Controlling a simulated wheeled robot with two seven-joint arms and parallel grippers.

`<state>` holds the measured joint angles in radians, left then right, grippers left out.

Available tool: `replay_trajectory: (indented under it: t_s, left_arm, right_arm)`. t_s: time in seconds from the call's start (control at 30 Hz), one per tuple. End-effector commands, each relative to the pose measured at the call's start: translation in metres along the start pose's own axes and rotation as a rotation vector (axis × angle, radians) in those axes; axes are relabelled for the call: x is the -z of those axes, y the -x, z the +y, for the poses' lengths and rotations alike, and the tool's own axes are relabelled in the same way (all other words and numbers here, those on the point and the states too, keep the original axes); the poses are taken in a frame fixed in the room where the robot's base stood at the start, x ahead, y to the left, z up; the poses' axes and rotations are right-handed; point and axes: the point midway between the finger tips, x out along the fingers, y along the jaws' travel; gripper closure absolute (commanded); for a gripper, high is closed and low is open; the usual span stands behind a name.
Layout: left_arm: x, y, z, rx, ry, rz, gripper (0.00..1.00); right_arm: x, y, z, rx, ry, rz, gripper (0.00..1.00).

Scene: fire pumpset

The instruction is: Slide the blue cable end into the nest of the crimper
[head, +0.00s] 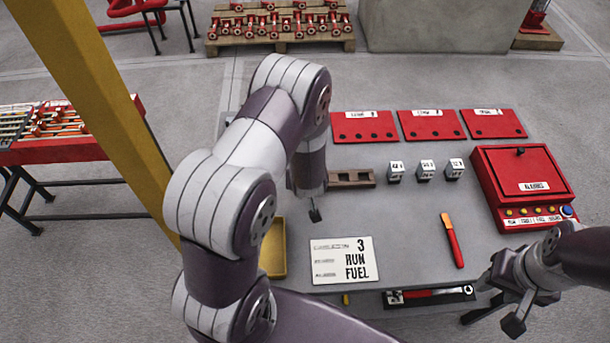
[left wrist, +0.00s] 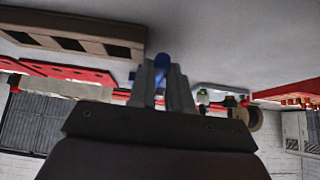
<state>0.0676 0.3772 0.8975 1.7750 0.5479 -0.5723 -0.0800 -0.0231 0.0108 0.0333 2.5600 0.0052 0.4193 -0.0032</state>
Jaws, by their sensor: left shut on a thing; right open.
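My left gripper (left wrist: 160,85) is shut on the blue cable end (left wrist: 162,64), which shows as a small blue tip between the fingers in the left wrist view. In the head view the left gripper (head: 314,212) is over the table in front of the brown slotted block, partly hidden by its own arm; the blue cable end cannot be made out there. I cannot clearly pick out the crimper or its nest; my left arm covers part of the table. My right gripper (head: 516,305) is open and empty near the table's front right edge.
The grey table holds the brown slotted block (head: 352,179), several small white-faced blocks (head: 426,170), a red control box (head: 524,187), red plates (head: 431,126), a red-handled tool (head: 453,246), a sign (head: 343,260) and a yellow tray (head: 273,249). A yellow post (head: 98,110) stands left.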

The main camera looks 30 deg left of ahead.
Motion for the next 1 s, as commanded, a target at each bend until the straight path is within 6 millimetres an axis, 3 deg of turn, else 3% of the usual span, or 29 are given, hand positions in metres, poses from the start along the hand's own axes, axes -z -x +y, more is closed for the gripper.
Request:
replay_trajectory:
  t_s: [1.0]
  left_arm:
    - [0.024,-0.018,0.000,0.000,0.001,0.001,1.00]
  right_arm:
    - [0.000,0.001,0.000,0.000,0.000,0.000,0.56]
